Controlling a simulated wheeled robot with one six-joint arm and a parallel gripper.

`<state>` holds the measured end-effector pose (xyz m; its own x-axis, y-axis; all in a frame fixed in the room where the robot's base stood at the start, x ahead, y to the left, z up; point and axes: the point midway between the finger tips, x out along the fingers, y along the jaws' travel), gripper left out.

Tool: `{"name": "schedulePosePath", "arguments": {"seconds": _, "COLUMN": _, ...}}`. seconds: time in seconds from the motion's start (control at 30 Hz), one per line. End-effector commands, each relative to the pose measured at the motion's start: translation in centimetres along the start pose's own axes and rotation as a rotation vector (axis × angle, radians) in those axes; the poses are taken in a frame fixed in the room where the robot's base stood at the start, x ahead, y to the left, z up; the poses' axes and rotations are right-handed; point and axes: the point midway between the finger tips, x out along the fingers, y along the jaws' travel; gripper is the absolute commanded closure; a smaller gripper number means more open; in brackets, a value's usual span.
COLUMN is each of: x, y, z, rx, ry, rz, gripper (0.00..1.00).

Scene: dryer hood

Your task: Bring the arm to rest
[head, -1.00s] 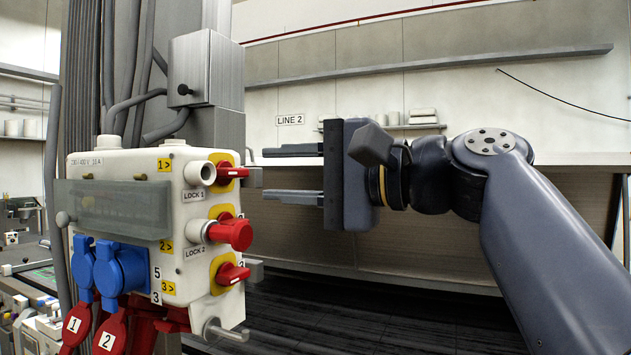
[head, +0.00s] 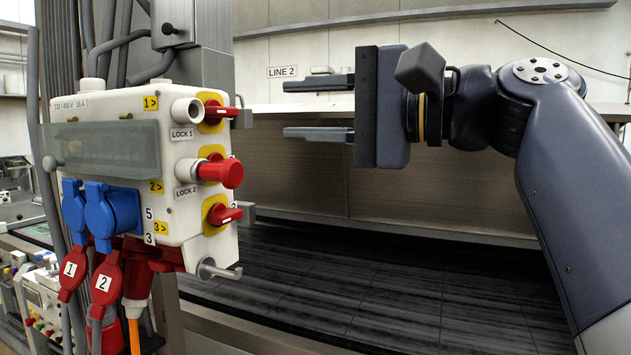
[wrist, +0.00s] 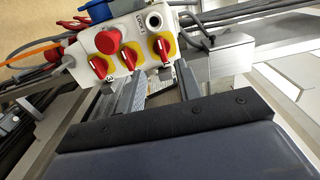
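My gripper (head: 318,109) is in the upper middle of the head view, to the right of the switch box. Its two dark fingers point left, apart from each other, with nothing between them. A gap separates the fingertips from the box. In the wrist view, my gripper (wrist: 155,92) shows its fingers spread below the box. The white switch box (head: 100,190) has three red switches on yellow plates on its right side, labelled LOCK 1 and LOCK 2. The box also shows in the wrist view (wrist: 125,30).
A pale counter with a metal front (head: 290,185) lies behind my gripper. The dark slatted surface (head: 330,285) below is clear.

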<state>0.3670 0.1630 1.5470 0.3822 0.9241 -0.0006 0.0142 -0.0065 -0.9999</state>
Motion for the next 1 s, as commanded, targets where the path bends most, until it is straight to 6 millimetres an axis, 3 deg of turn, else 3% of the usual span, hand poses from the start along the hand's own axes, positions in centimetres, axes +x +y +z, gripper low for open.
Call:
{"name": "schedulePosePath", "arguments": {"seconds": 0.27, "x": 1.8, "y": -0.1, "z": 0.1, "rx": 0.002, "ry": -0.005, "rz": 0.0, "gripper": 0.66}}
{"name": "schedulePosePath", "arguments": {"seconds": 0.8, "x": 8.6, "y": -0.1, "z": 0.0, "rx": 0.002, "ry": -0.003, "rz": 0.0, "gripper": 0.66}}
{"name": "schedulePosePath", "arguments": {"seconds": 1.0, "x": 10.3, "y": -0.1, "z": 0.0, "rx": 0.002, "ry": -0.002, "rz": 0.0, "gripper": 0.66}}
